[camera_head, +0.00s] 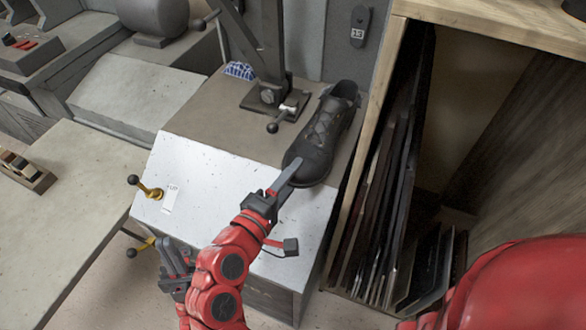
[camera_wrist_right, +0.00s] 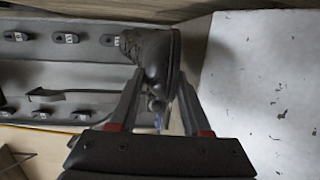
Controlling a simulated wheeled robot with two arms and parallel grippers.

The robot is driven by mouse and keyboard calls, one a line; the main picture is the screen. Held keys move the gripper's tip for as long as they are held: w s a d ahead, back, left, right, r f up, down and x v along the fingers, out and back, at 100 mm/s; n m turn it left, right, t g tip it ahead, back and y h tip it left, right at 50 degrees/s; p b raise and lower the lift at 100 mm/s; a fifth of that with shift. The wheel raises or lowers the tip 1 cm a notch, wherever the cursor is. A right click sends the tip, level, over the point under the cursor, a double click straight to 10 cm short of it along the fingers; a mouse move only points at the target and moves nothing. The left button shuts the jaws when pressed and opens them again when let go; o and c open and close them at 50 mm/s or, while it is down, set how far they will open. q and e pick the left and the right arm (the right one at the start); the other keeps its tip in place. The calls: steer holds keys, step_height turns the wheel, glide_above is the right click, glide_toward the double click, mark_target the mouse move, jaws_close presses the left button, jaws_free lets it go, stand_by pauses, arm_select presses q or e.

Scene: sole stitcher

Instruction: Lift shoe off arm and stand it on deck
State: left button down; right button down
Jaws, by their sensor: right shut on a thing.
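A dark shoe (camera_head: 324,132) is beside the foot of a black machine arm (camera_head: 262,50), heel toward the back wall and toe toward me. It appears over the grey-brown deck (camera_head: 205,110), its toe near the edge of the white panel; I cannot tell whether its sole touches the deck. My right gripper (camera_head: 284,178) is shut on the shoe at its toe end. The right wrist view shows the shoe (camera_wrist_right: 157,62) between the two fingers (camera_wrist_right: 157,92). My left gripper (camera_head: 174,262) is low at the left, away from the shoe, partly hidden by my right arm.
A white speckled panel (camera_head: 200,160) with a brass knob lever (camera_head: 147,189) lies in front of the deck. A small clamp lever (camera_head: 286,116) stands left of the shoe. A wooden rack (camera_head: 378,110) with upright sheets borders it on the right. A blue patterned item (camera_head: 239,70) lies behind.

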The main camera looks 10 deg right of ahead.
stand_by(0.5)
steer(key=shift+w+d+f+b, duration=0.2)
steer(key=shift+f+b, duration=0.35)
steer(key=shift+b, duration=0.4)
steer(key=shift+w+d+f+b, duration=0.2)
steer(key=shift+f+b, duration=0.35)
steer(key=shift+b, duration=0.4)
steer(key=shift+f+b, duration=0.5)
steer(key=shift+b, duration=0.9)
steer(key=shift+f+b, duration=0.35)
steer(key=shift+b, duration=0.85)
